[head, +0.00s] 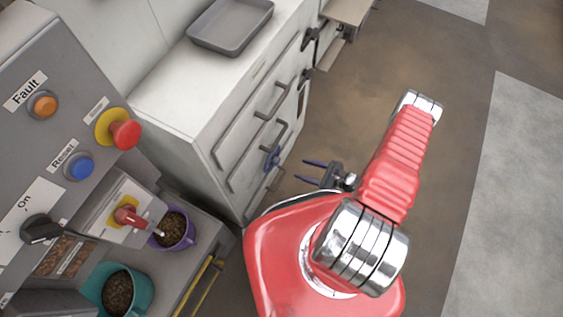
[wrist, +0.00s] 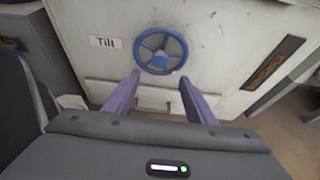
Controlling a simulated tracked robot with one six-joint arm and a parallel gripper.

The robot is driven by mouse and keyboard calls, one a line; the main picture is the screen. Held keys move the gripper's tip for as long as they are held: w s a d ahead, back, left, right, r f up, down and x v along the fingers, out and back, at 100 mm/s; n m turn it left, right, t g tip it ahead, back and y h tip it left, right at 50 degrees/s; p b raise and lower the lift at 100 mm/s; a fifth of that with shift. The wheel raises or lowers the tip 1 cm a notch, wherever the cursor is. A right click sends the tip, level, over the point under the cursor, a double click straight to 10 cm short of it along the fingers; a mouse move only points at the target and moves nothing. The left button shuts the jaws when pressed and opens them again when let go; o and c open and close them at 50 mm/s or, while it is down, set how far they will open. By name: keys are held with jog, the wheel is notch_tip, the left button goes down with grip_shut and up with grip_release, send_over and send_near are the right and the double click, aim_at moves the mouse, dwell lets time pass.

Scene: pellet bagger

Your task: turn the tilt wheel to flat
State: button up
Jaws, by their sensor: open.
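The tilt wheel (wrist: 161,52) is a blue spoked handwheel on the light cabinet face, with a "Tilt" label (wrist: 105,42) to its left in the wrist view. In the head view the wheel (head: 272,159) shows small and edge-on on the cabinet's side. My gripper (wrist: 159,80) is open, its two purple fingers pointing at the cabinet face just below the wheel, one toward each side. Nothing is between the fingers, and they look apart from the wheel. In the head view my gripper (head: 304,171) is just right of the wheel.
A grey tray (head: 230,24) lies on the cabinet top. At left are a control panel with a red button (head: 126,134) and purple (head: 174,230) and teal (head: 117,290) pellet containers. Floor at right is clear.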

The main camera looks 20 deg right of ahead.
aim_at(274, 160)
jog(key=x, duration=1.3)
